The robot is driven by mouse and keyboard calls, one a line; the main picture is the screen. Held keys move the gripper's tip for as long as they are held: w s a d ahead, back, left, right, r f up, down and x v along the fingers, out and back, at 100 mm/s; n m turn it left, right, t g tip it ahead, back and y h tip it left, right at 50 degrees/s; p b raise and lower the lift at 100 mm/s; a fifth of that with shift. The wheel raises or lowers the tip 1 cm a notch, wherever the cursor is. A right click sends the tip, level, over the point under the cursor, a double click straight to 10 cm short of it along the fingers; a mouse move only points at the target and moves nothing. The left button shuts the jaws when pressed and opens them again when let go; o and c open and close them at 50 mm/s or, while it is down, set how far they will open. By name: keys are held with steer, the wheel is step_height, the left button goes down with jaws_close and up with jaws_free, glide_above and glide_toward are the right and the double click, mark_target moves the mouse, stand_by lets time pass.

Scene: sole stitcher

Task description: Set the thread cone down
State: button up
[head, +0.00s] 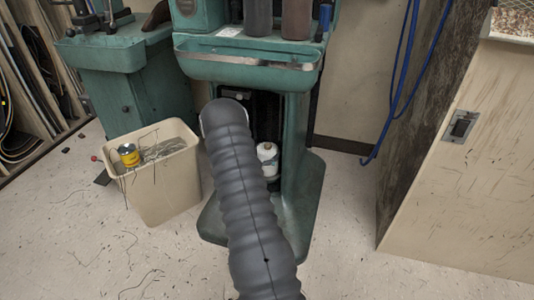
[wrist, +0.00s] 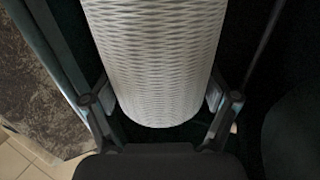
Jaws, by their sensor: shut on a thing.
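The thread cone (wrist: 158,60) is white with a woven, ridged surface and fills the upper middle of the wrist view. My gripper (wrist: 162,108) is shut on it, with one finger on each side. The cone's near end shows between the fingers; its far end runs out of the picture. In the head view a small white, rounded thing (head: 267,158) shows just right of my arm, in front of the machine's green column. It looks like the cone, but I cannot be sure. My arm hides the gripper in that view. What lies under the cone is hidden.
The green machine (head: 250,72) stands ahead on a wide base plate (head: 304,190). A beige bin (head: 165,185) with thread scraps and a yellow can (head: 128,155) is to the left. A wooden cabinet (head: 460,190) and blue hose (head: 397,90) are to the right. Floor between is mostly open.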

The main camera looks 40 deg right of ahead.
steer(key=shift+f, duration=0.15)
steer(key=o, duration=1.2)
steer(key=shift+c, duration=0.2)
